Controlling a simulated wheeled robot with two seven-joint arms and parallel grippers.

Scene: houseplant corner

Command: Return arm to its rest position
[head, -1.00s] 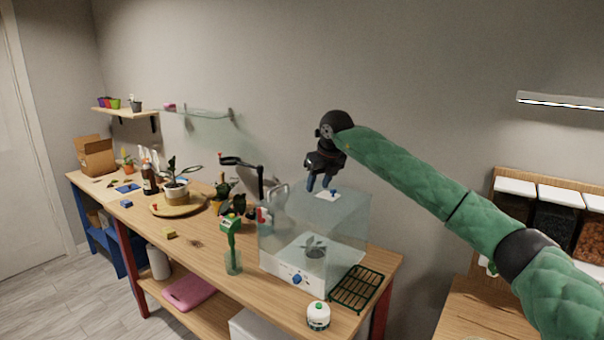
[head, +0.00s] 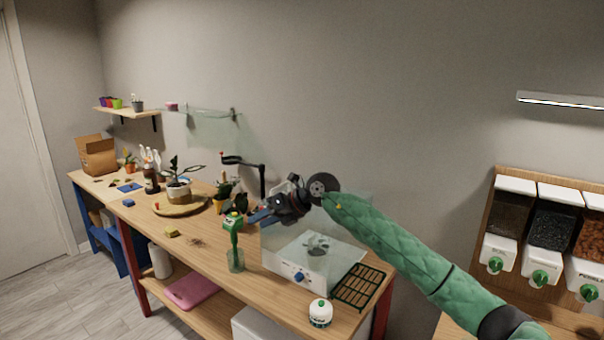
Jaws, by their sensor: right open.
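My right arm, in a green quilted sleeve, comes in from the lower right of the head view. My right gripper (head: 262,217) is open and empty, its blue fingers pointing left. It shows in front of the upper part of the clear propagator box (head: 345,240). The box has a white base (head: 283,266) with a blue knob, and a small dark-leaved plant (head: 317,245) stands inside it. The gripper and wrist hide part of the box's top. My left gripper is not in view.
A green-topped bottle (head: 236,240), a green rack (head: 360,287) and a small white pot with a green top (head: 320,313) stand near the box on the wooden bench (head: 205,262). A potted plant (head: 178,190) stands further left. Dispensers (head: 545,235) hang at right.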

